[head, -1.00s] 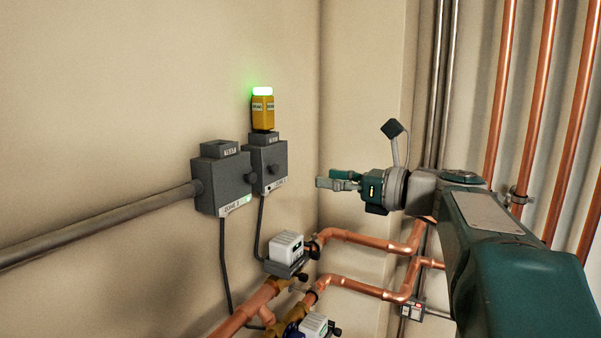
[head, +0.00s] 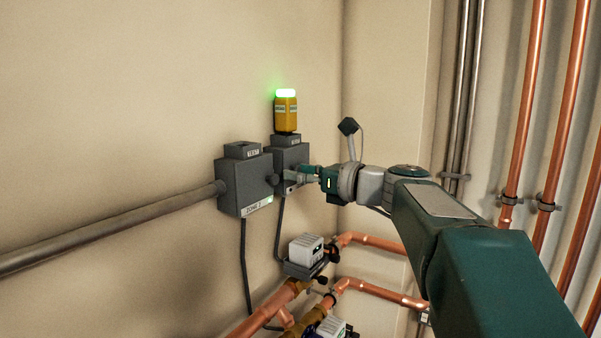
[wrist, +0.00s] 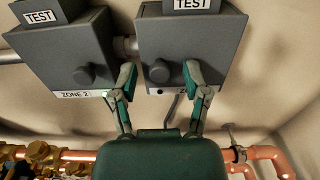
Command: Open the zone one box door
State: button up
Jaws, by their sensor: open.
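The right-hand grey box (wrist: 190,42) has a round dark knob (wrist: 159,71) low on its door. Its lower label is mostly hidden, but its neighbour reads ZONE 2, so it looks like the zone one box. In the head view this box (head: 288,157) is partly covered by my gripper (head: 291,178). The door looks shut. In the wrist view my gripper (wrist: 159,82) is open, with one fingertip on each side of the knob and a gap to it on both sides. I cannot tell whether the tips reach as deep as the knob.
The Zone 2 box (head: 244,186) stands close on the left with its own knob (wrist: 82,75). A yellow unit (head: 286,114) with a lit green top stands above the zone one box. Below are a white device (head: 306,250) and copper pipes (head: 377,243).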

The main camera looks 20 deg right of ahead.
grip_shut()
jog(key=shift+s, duration=0.1)
